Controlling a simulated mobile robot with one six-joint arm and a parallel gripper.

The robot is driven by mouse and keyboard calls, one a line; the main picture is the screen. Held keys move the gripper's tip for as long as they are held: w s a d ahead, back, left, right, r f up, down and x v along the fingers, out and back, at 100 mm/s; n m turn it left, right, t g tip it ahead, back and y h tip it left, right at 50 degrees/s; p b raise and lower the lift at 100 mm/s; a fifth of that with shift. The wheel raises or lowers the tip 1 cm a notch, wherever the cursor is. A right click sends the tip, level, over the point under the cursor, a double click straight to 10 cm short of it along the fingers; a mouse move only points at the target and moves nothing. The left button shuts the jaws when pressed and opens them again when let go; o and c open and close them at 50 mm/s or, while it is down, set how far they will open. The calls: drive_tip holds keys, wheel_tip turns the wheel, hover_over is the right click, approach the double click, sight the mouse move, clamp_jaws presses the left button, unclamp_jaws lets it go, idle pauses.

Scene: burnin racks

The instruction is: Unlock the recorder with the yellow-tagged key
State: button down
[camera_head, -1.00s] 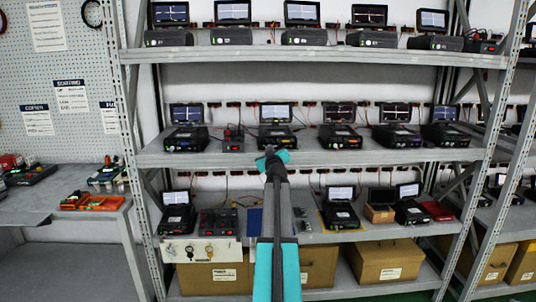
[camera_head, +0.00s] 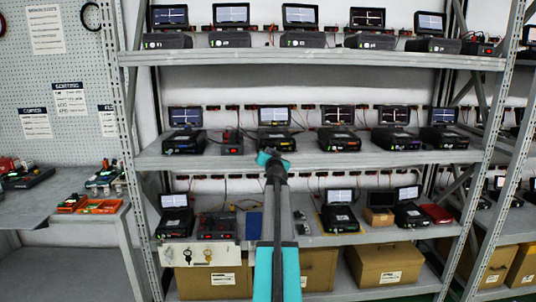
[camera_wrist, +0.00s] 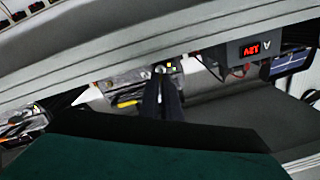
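Several keys hang on a white board (camera_head: 226,254) at the front of the lower shelf, at its left; one gold-coloured key (camera_head: 187,255) shows, but the tag colours are too small to be sure of. Several box-like devices with small screens stand on the shelves. One on the lower shelf (camera_head: 339,219) has yellow marking around it; I cannot tell which is the recorder. My gripper (camera_head: 270,157) is in front of the middle shelf's edge, right of and above the key board. In the wrist view its dark fingers (camera_wrist: 163,85) look close together, with a small bright spot at the tips; whether they hold anything is unclear.
A unit with a red display (camera_wrist: 250,50) shows in the wrist view beside the shelf edge. Cardboard boxes (camera_head: 385,264) stand on the bottom shelf. A bench with orange trays (camera_head: 90,206) is at left. Rack uprights (camera_head: 125,150) bound the shelves.

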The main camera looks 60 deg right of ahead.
drive_tip(key=shift+s+d+m+p, duration=0.1)
drive_tip(key=shift+m+p, duration=0.3)
drive_tip(key=shift+m, duration=1.7)
drive_tip(key=c, duration=2.3)
unclamp_jaws()
drive_tip(key=shift+f, duration=0.15)
drive_tip(key=shift+o, duration=0.2)
drive_tip(key=b+v, duration=0.2)
drive_tip(key=v, duration=1.1)
drive_tip(key=shift+s+a, duration=0.2)
drive_tip(key=shift+a, duration=0.1)
